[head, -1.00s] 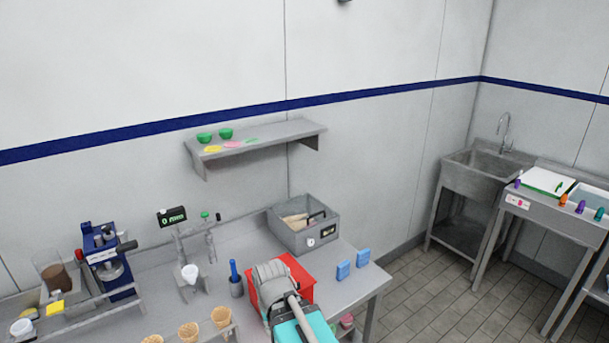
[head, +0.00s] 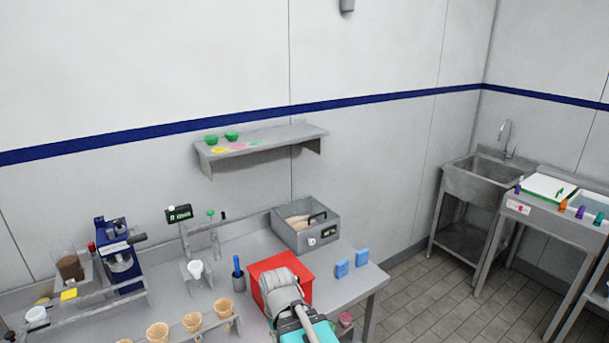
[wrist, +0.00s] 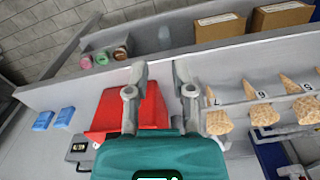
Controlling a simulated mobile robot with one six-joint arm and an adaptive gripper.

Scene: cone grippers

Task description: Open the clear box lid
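The clear-lidded box (head: 325,233) is a grey bin at the back right of the counter in the head view, with a black handle on top and beige contents showing inside. Its lid appears down. A grey part with a dark label (wrist: 80,148) at the lower left of the wrist view seems to be the same box. My gripper (wrist: 160,68) is open and empty, its two fingers spread in the wrist view. In the head view my arm end (head: 278,280) is in front of the red box, well short of the clear-lidded box.
A red box (head: 262,270) stands between my arm and the grey bin. Two blue blocks (head: 342,268) lie to the right. Several cones (head: 193,322) stand in a rack at the front left. A wall shelf (head: 290,140) hangs above the counter.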

